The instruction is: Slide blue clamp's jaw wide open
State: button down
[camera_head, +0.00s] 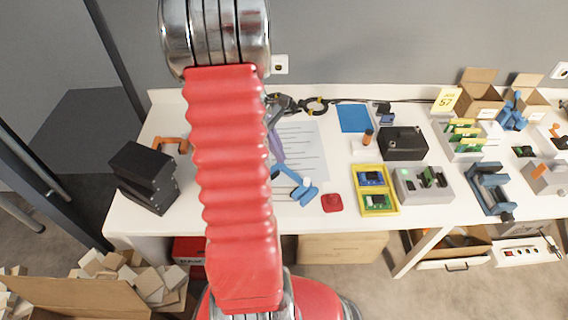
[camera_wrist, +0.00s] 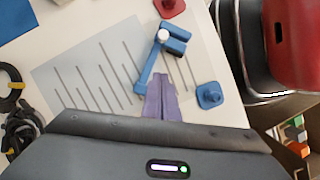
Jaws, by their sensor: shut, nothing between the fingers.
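The blue clamp (camera_wrist: 146,73) lies on the lined sheet in the wrist view, its long bar slanting up to a white round knob (camera_wrist: 163,35). Two blue jaw blocks (camera_wrist: 176,46) sit close together beside the knob. In the head view the clamp (camera_head: 287,174) lies right of my arm, its jaw end toward the table's front. My gripper (camera_wrist: 161,77) has purple fingers pressed together and empty, near the bar's far end from the jaws. In the head view the gripper (camera_head: 278,158) is just behind the clamp. Whether fingers and bar touch, I cannot tell.
A red block (camera_head: 332,203) lies right of the clamp. The yellow tray (camera_head: 389,211) stands further right. Black cables (camera_head: 288,103) lie behind. My red arm hides part of the table.

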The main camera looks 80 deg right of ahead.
jog(key=shift+v, duration=1.95)
jog(key=w+a+r+m+t+h, duration=0.15)
jog(key=w+a+r, duration=0.25)
jog(key=w+a, duration=0.6)
jog(key=w+a+r+m+t+h, duration=0.1)
jog(key=w+a+r+m+t, duration=0.2)
jog(key=w+a, duration=0.65)
jog(key=a+r+n+t, duration=0.2)
jog(key=a+r+n, duration=0.2)
jog(key=a, duration=0.9)
jog(key=w+a+r+n+t+y, duration=0.1)
jog(key=a+r+n+t, duration=0.2)
jog(key=a, duration=1)
jog(key=shift+r+n, duration=0.55)
jog(key=shift+r, duration=1)
